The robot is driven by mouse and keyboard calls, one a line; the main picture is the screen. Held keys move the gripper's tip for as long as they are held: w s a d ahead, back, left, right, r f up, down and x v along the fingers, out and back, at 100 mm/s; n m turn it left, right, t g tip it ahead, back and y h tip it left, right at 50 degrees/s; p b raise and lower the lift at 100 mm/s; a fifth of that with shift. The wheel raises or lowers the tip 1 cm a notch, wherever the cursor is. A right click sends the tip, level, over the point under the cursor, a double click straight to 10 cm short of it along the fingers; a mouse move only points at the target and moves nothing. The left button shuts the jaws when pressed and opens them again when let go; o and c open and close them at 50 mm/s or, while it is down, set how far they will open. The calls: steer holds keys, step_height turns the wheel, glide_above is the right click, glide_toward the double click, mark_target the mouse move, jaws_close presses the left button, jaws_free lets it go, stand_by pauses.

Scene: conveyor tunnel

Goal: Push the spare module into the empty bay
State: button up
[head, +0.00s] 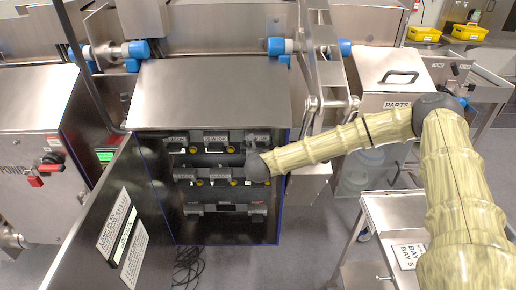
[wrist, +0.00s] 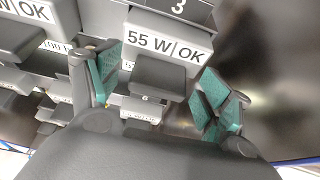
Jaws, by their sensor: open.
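The open cabinet (head: 210,90) stands in the middle of the head view, with modules in two rows and a wider unit (head: 225,208) below. My gripper (wrist: 162,88) is open in the wrist view. Its green-padded fingers stand either side of the dark grey handle (wrist: 160,76) of a module labelled "55 W | OK" (wrist: 165,46), apart from it. In the head view my wrist (head: 257,167) covers the right end of the second row. Whether this module is the spare one, and where the empty bay is, I cannot tell.
The open cabinet door (head: 85,225) stands at the left front. A steel trolley (head: 385,212) at right carries a card reading "BAY 5" (head: 408,256). A parts box (head: 390,75) stands behind it. Cables (head: 187,265) lie on the floor below the cabinet.

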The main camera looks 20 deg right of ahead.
steer(key=shift+s, duration=0.1)
steer(key=v, duration=1.2)
stand_by(0.4)
